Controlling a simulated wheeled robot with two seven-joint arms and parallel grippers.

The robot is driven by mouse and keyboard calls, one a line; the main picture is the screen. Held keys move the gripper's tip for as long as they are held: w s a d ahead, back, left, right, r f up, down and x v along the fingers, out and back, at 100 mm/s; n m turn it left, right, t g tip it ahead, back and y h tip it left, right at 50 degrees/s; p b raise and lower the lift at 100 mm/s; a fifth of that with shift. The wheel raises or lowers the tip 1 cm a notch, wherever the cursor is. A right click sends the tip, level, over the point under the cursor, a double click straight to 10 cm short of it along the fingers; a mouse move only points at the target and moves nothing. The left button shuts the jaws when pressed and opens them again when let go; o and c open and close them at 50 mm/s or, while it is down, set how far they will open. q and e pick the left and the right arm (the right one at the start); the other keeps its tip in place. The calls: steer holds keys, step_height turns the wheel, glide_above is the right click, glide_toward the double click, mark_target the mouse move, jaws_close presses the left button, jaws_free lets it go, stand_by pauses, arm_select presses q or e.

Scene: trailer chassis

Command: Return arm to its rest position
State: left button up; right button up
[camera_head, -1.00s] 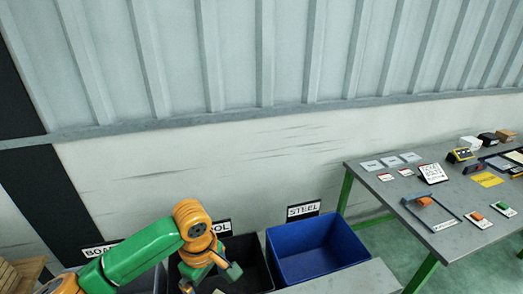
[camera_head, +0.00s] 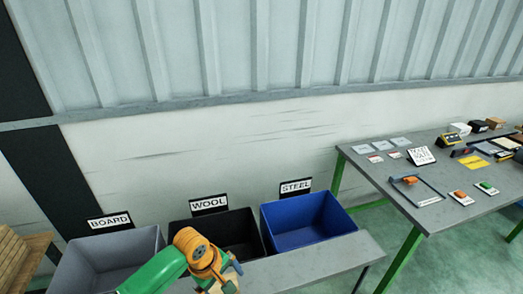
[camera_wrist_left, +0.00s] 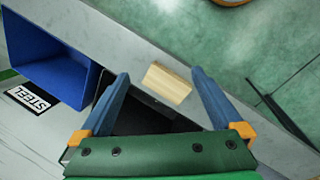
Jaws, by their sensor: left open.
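My left arm (camera_head: 201,255) reaches in from the bottom edge of the head view, in front of the black WOOL bin (camera_head: 241,230). The left gripper's fingers are mostly cut off by the bottom edge there. In the left wrist view the left gripper (camera_wrist_left: 160,75) is open, with its two blue fingers spread. A small pale wooden block (camera_wrist_left: 167,85) shows between the fingers, by the black bin and the grey bench edge. The fingers look apart from it. My right gripper is not in view.
A grey BOARD bin (camera_head: 72,274) and a blue STEEL bin (camera_head: 335,214) flank the black bin. A grey bench (camera_head: 330,262) runs along their front. A green-legged table (camera_head: 420,208) with tools and cards stands at right. A wooden stack (camera_head: 20,262) is at far left.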

arm_select(q)
steer(key=s+a+f+m+b, duration=0.2)
steer(key=s+f, duration=0.2)
steer(key=f, duration=0.4)
steer(key=s+a+f+m+t+y+b, duration=0.1)
steer(key=s+a+f, duration=0.15)
steer(key=f, duration=0.65)
steer(key=s+a+f+m+b, duration=0.2)
steer(key=s+f, duration=0.2)
steer(key=f, duration=0.4)
steer(key=s+a+f+m+b, duration=0.1)
steer(key=s+f+m, duration=0.2)
steer(key=s, duration=0.9)
steer(key=s+a+f+m+g+y+b, duration=0.1)
steer(key=s+a+f+m, duration=0.1)
steer(key=s+f+m, duration=0.2)
steer(key=s+f, duration=0.3)
steer(key=s, duration=0.4)
steer(key=shift+s+f+m, duration=0.2)
steer(key=shift+s+m, duration=0.1)
steer(key=shift+s, duration=0.05)
steer(key=shift+a, duration=0.15)
steer(key=shift+w, duration=0.1)
